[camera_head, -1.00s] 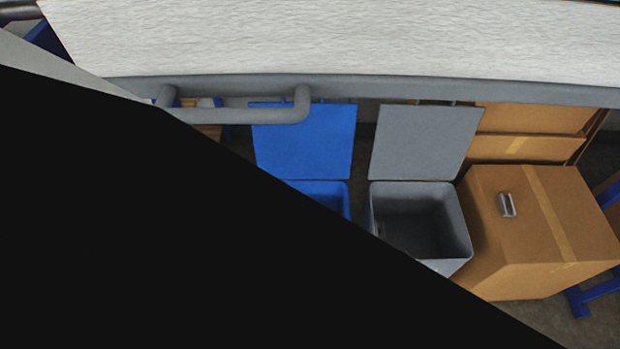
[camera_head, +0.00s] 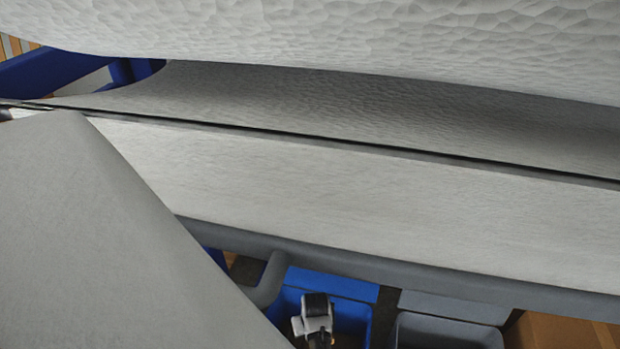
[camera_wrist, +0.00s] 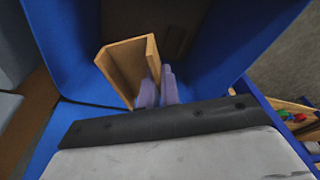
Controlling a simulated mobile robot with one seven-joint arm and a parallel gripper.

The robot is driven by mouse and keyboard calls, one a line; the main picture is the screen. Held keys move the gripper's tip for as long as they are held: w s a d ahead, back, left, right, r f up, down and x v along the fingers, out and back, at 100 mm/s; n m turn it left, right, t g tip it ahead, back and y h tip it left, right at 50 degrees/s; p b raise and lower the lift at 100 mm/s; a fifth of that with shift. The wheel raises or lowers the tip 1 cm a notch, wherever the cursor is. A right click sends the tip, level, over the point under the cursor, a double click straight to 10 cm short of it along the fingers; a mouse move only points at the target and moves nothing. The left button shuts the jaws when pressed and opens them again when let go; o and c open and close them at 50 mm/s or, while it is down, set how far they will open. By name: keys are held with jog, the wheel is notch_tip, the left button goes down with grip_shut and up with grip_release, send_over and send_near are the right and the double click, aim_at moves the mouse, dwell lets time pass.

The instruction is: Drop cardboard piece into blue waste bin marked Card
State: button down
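The cardboard piece (camera_wrist: 124,72) is brown and folded into a V shape. In the wrist view it is at my gripper's fingertips (camera_wrist: 158,86), with one panel between the two pale purple fingers, which look closed on it. The blue waste bin (camera_wrist: 235,45) surrounds it in that view; its walls show on both sides and its inside is dark. In the head view my gripper (camera_head: 319,338) is over the blue bin (camera_head: 352,318), whose blue lid (camera_head: 330,283) stands behind it. The fingertips are small and partly cut off there. No Card marking is readable.
A grey bin (camera_head: 445,332) stands right of the blue one, with a cardboard box (camera_head: 550,330) beyond. A grey rail (camera_head: 400,279) and white panel (camera_head: 350,190) cross above the bins. Small coloured items (camera_wrist: 292,116) lie at the right edge of the wrist view.

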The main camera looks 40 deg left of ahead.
notch_tip(320, 180, down, 4)
jog(key=b, duration=0.2)
jog(key=shift+r+b, duration=0.1)
jog(key=shift+b, duration=0.2)
jog(key=shift+r, duration=0.1)
jog(key=c, duration=1.5)
grip_release()
jog(key=shift+c, duration=0.2)
jog(key=r, duration=0.4)
jog(key=d+r, duration=0.1)
jog(key=r, duration=0.4)
jog(key=s+d+r, duration=0.1)
jog(key=r, duration=0.3)
jog(key=shift+r, duration=0.35)
